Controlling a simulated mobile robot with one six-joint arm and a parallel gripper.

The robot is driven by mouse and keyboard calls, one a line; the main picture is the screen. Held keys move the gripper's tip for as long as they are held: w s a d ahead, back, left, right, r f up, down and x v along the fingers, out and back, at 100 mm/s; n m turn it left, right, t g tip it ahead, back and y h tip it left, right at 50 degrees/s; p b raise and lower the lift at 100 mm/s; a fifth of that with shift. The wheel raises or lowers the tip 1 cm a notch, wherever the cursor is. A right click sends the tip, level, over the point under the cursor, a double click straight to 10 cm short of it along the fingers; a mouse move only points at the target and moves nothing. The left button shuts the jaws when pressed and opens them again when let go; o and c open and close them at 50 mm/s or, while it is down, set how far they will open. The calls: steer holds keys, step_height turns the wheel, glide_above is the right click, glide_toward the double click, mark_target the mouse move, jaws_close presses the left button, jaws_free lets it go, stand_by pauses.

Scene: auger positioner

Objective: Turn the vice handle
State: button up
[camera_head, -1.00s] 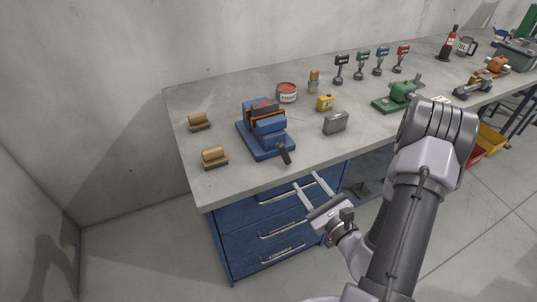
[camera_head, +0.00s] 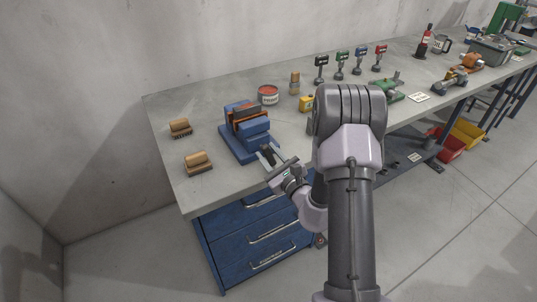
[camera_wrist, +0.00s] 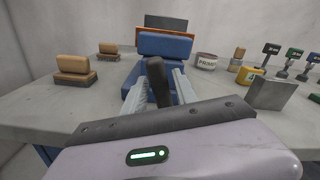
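The blue vice (camera_head: 235,143) stands near the left front edge of the grey workbench, with an orange-edged part between its jaws. Its dark handle (camera_wrist: 157,80) points toward me and shows well in the wrist view; in the head view it is mostly hidden by my gripper. My gripper (camera_head: 269,153) is at the front of the vice. In the wrist view its two fingers (camera_wrist: 159,86) lie on either side of the handle, with a visible gap on each side. The gripper is open, around the handle but not clamped on it.
Two wooden brushes (camera_head: 199,163) (camera_head: 180,128) lie left of the vice. A paint can (camera_head: 268,95), a yellow tin (camera_head: 306,103) and a grey metal block (camera_wrist: 272,93) are to the right. Blue drawers (camera_head: 260,238) are below the bench (camera_head: 210,191).

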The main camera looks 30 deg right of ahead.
jaws_close()
steer(key=shift+r+m+p, duration=0.1)
steer(key=shift+m+p, duration=0.2)
steer(key=shift+m, duration=0.1)
steer(key=m+p, duration=0.2)
steer(key=m, duration=0.1)
steer(key=shift+d+r, duration=0.1)
steer(key=shift+d, duration=0.1)
steer(key=m+p, duration=0.2)
steer(key=m, duration=0.1)
steer(key=shift+d+m, duration=0.15)
steer(key=shift+m, duration=0.15)
steer(key=m+p, duration=0.2)
steer(key=m, duration=0.1)
steer(key=shift+d, duration=0.15)
steer(key=shift+d+f+m+p, duration=0.15)
steer(key=shift+m+p, duration=0.3)
steer(key=shift+m, duration=0.4)
steer(key=shift+a+f+m+p, duration=0.15)
steer(key=shift+m+p, duration=0.3)
steer(key=shift+m, duration=0.4)
steer(key=shift+d, duration=0.1)
